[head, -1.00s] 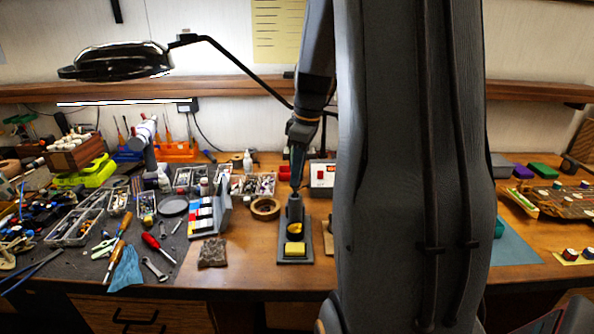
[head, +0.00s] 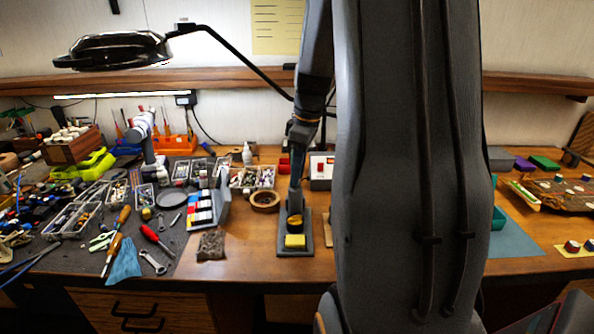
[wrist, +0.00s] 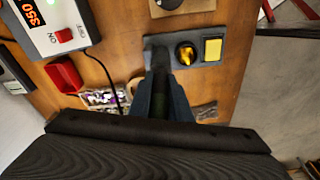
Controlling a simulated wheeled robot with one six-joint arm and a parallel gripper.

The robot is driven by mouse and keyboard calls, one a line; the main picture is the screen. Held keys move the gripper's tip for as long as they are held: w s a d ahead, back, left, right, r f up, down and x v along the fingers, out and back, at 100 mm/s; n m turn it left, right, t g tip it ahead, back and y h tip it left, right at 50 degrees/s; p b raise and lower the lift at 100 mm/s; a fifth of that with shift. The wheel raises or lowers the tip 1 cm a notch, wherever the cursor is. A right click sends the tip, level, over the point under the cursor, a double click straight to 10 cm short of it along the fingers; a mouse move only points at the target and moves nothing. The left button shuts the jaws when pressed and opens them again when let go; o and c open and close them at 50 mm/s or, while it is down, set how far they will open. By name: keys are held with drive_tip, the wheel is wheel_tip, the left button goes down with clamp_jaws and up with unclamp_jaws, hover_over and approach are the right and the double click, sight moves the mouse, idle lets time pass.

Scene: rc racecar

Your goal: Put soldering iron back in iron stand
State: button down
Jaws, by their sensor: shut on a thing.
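The iron stand (head: 309,245) is a dark grey base with a yellow sponge (head: 295,241) in front, a round pot of brass wool (head: 295,222) behind it, and an upright holder at the back. The stand also shows in the wrist view (wrist: 204,63). My gripper (head: 296,183) points down over the holder. In the wrist view its fingers (wrist: 160,104) are shut on the dark handle of the soldering iron (wrist: 160,86). The iron is upright and lined up with the holder. Its tip is hidden, so I cannot tell how deep it sits.
The soldering station (head: 321,170) with a red switch stands behind the stand to the right. My arm hides the bench to the right. Bare wood lies in front of the stand.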

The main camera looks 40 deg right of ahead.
drive_tip(key=shift+f, duration=0.2)
drive_tip(key=c, duration=1.2)
unclamp_jaws()
drive_tip(key=shift+o, duration=0.2)
wheel_tip(320, 180, up, 9)
drive_tip(key=p, duration=0.6)
drive_tip(key=shift+s+d+p, duration=0.3)
drive_tip(key=shift+s+p, duration=0.1)
drive_tip(key=shift+s, duration=0.05)
idle(0.5)
